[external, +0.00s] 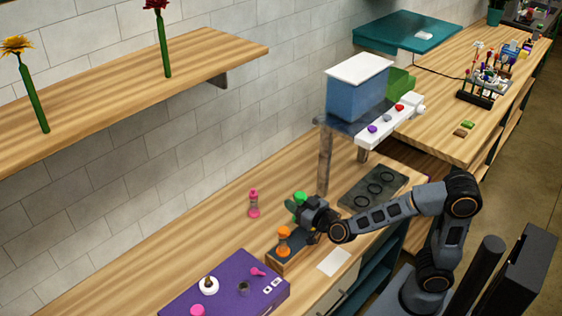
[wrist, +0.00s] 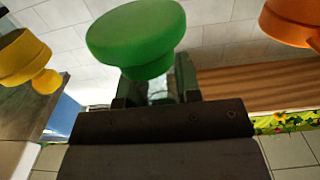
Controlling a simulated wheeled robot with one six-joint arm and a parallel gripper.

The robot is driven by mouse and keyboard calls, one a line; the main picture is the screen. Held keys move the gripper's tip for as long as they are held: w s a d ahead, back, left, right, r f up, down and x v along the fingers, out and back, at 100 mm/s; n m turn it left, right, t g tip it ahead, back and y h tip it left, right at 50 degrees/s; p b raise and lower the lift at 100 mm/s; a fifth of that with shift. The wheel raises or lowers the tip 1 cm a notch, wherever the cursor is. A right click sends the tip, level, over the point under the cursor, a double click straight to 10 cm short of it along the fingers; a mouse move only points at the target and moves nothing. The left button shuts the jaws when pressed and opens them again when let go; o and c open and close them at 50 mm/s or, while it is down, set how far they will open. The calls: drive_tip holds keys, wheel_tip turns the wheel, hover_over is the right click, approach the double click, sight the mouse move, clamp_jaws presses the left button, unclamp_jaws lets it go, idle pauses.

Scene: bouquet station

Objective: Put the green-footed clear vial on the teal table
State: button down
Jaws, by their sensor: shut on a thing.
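The green-footed clear vial (wrist: 138,32) is between the fingers of my gripper (wrist: 156,90) in the wrist view. Its wide green end faces the camera, and a bit of clear body shows between the fingers. In the external view the green of the vial (external: 299,198) shows just behind my gripper (external: 306,212), beside the wooden rack; whether it touches anything below is hidden. The teal table (external: 385,33) is at the far back, beyond the raised shelf, with a small white item on it.
An orange vial (external: 284,240) stands on the dark-topped wooden rack (external: 290,256) close to my gripper. A pink vial (external: 253,203) stands near the wall. A purple box (external: 200,290) is in front. A blue bin (external: 357,92) on a raised shelf stands between my gripper and the teal table.

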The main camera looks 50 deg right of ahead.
drive_tip(key=w+d+r+m+g+h+p, duration=0.1)
drive_tip(key=w+d+r+m+h+p, duration=0.2)
drive_tip(key=d+r, duration=0.45)
drive_tip(key=w+d+r+m+g+h+p, duration=0.1)
drive_tip(key=d+r+m+h+p, duration=0.1)
drive_tip(key=d+r+h+p, duration=0.45)
wheel_tip(320, 180, down, 13)
drive_tip(key=s+d+n+t+y+p, duration=0.1)
drive_tip(key=s+d+n+y+p, duration=0.2)
drive_tip(key=p, duration=0.5)
drive_tip(key=w+f+n+t+y+b, duration=0.1)
drive_tip(key=w+f+n+y+b, duration=0.1)
drive_tip(key=w+y, duration=0.4)
drive_tip(key=w+f+b, duration=0.1)
drive_tip(key=w+b, duration=0.1)
drive_tip(key=w, duration=0.1)
drive_tip(key=shift+a+f, duration=0.15)
drive_tip(key=shift+a, duration=0.1)
drive_tip(key=shift+y, duration=0.25)
